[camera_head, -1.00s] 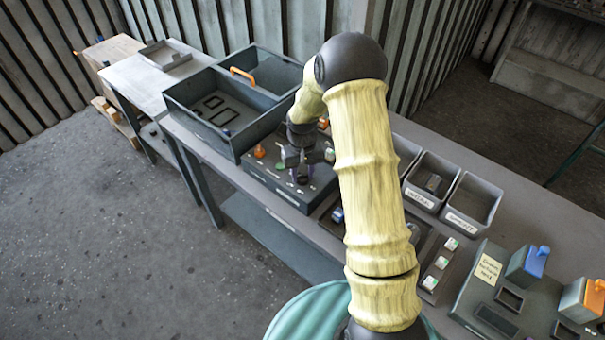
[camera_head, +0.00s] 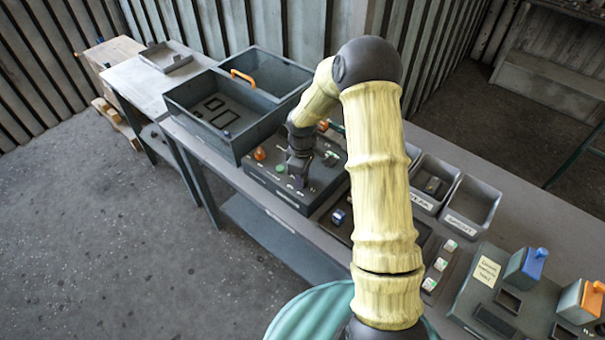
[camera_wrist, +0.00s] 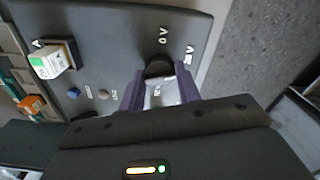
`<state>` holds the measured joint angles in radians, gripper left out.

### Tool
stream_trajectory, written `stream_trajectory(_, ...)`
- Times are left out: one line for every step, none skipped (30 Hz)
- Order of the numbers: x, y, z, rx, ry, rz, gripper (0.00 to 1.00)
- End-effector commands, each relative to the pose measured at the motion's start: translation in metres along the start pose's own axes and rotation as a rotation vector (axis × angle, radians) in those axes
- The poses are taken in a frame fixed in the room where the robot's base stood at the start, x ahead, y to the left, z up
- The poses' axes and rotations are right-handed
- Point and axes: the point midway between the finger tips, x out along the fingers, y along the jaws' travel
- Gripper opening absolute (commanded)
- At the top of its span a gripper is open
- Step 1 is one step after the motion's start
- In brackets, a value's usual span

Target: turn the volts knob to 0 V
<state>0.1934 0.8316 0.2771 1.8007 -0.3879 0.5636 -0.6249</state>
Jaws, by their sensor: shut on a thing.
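The volts knob (camera_wrist: 158,68) shows in the wrist view as a dark round shape between my purple fingers.
In the head view a divided bin (camera_head: 190,125) with an orange handle stands behind the panel at the left. Grey trays (camera_head: 472,202) stand to the right.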

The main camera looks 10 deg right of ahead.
Motion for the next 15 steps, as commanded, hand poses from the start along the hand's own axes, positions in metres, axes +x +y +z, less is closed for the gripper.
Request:
stream_trajectory(-0.0029, 0.0015, -0.0007, -0.041, 0.004, 0.004, 0.10)
stream_trajectory(-0.0029, 0.0016, -0.0006, -0.071, 0.003, 0.004, 0.10)
stream_trajectory(-0.0028, 0.0016, -0.0006, -0.109, 0.003, 0.004, 0.10)
stream_trajectory(-0.0028, 0.0015, -0.0007, -0.136, 0.003, 0.004, 0.10)
stream_trajectory(-0.0028, 0.0014, -0.0008, -0.165, 0.003, 0.003, 0.10)
stream_trajectory(-0.0029, 0.0014, -0.0008, -0.204, 0.003, 0.004, 0.10)
stream_trajectory(-0.0030, 0.0015, -0.0008, -0.232, 0.003, 0.004, 0.10)
stream_trajectory(-0.0030, 0.0016, -0.0007, -0.259, 0.003, 0.004, 0.10)
stream_trajectory(-0.0032, 0.0018, -0.0005, -0.297, 0.003, 0.004, 0.10)
stream_trajectory(-0.0033, 0.0019, -0.0005, -0.326, 0.003, 0.005, 0.10)
stream_trajectory(-0.0034, 0.0017, -0.0006, -0.355, 0.003, 0.004, 0.10)
stream_trajectory(-0.0034, 0.0016, -0.0009, -0.393, 0.003, 0.004, 0.10)
stream_trajectory(-0.0034, 0.0015, -0.0009, -0.422, 0.003, 0.004, 0.10)
stream_trajectory(-0.0033, 0.0015, -0.0009, -0.451, 0.003, 0.004, 0.10)
stream_trajectory(-0.0033, 0.0015, -0.0008, -0.488, 0.003, 0.004, 0.10)
